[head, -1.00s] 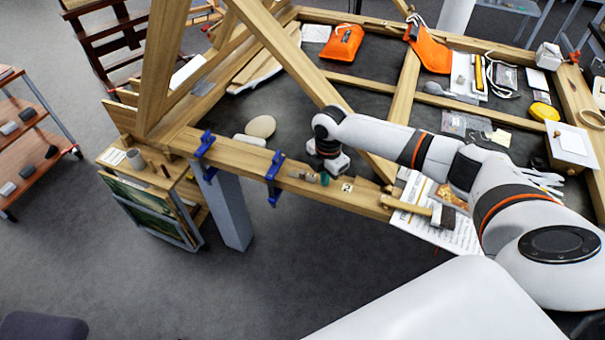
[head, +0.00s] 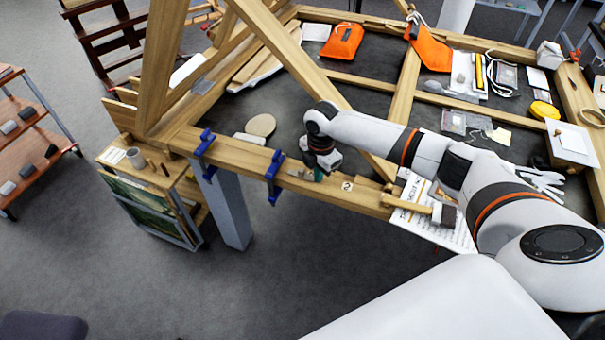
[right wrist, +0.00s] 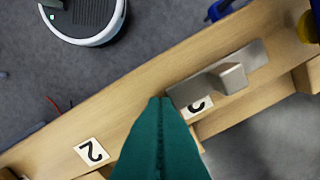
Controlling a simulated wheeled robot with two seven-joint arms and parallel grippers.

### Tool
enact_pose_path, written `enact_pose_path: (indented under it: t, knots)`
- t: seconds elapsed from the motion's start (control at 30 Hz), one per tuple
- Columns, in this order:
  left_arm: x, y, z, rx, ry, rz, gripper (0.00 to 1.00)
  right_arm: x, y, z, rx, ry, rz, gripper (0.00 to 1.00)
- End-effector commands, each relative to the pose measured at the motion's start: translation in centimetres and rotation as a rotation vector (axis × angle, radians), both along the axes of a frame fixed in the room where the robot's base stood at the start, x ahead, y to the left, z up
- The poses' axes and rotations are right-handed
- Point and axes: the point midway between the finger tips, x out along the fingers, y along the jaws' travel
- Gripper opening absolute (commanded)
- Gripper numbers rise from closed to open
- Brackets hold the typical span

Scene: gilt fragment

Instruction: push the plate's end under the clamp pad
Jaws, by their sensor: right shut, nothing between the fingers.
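A small grey metal plate (right wrist: 245,62) with a raised block on it lies along the wooden beam in the right wrist view. My right gripper (right wrist: 163,101) has its teal fingers shut and empty, close to the plate's near left end; I cannot tell whether they touch it. In the head view the right gripper (head: 319,175) is low over the front beam, right of a blue clamp (head: 273,172). Most of the plate is hidden behind it there. A yellow round piece (right wrist: 307,27), perhaps the clamp pad, shows at the wrist view's right edge. My left gripper is not in view.
A second blue clamp (head: 204,147) sits farther left on the beam (head: 236,158). A number 2 tile (head: 347,186) lies right of the gripper. A wooden-handled brush (head: 442,213) and printed sheets lie farther right. A pale round disc (head: 261,125) lies behind the beam.

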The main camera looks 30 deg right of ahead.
Motion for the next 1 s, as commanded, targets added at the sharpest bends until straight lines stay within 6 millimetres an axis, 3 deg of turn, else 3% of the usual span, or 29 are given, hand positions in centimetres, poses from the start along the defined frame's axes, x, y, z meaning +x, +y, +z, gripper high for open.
enact_pose_path:
  t: [1.0]
  knots:
    - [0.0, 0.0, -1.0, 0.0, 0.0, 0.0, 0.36, 2.0, 1.7, -0.1, 0.0, 0.0, 0.0, 0.0]
